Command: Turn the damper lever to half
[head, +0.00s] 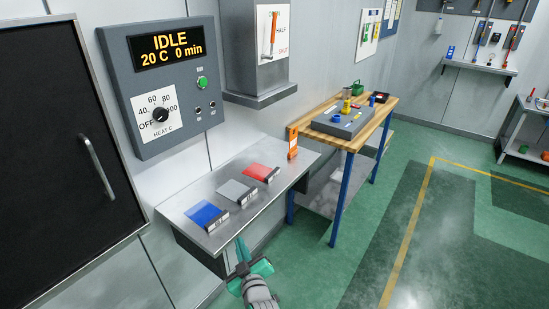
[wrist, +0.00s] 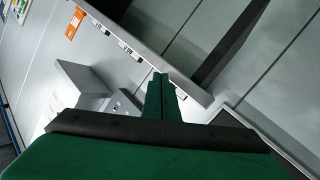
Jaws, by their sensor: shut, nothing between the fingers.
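A white damper plate (head: 283,45) is on the grey housing above the metal shelf in the head view. The words HALF and SHUT can be read on it. A thin orange-red upright mark, perhaps the lever (head: 273,27), shows on the plate; its exact setting is too small to tell. My gripper (head: 241,247) is low in the head view, in front of the shelf and well apart from the plate. Its green fingers (wrist: 160,92) are together and empty in the wrist view. I cannot make out the lever in the wrist view.
The metal shelf (head: 190,204) holds blue (head: 207,214), grey (head: 233,190) and red (head: 262,172) pieces and an orange upright tag (head: 292,143). A control panel (head: 130,85) reads IDLE. A wooden bench (head: 377,117) stands beyond. The green floor (head: 330,255) at right is clear.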

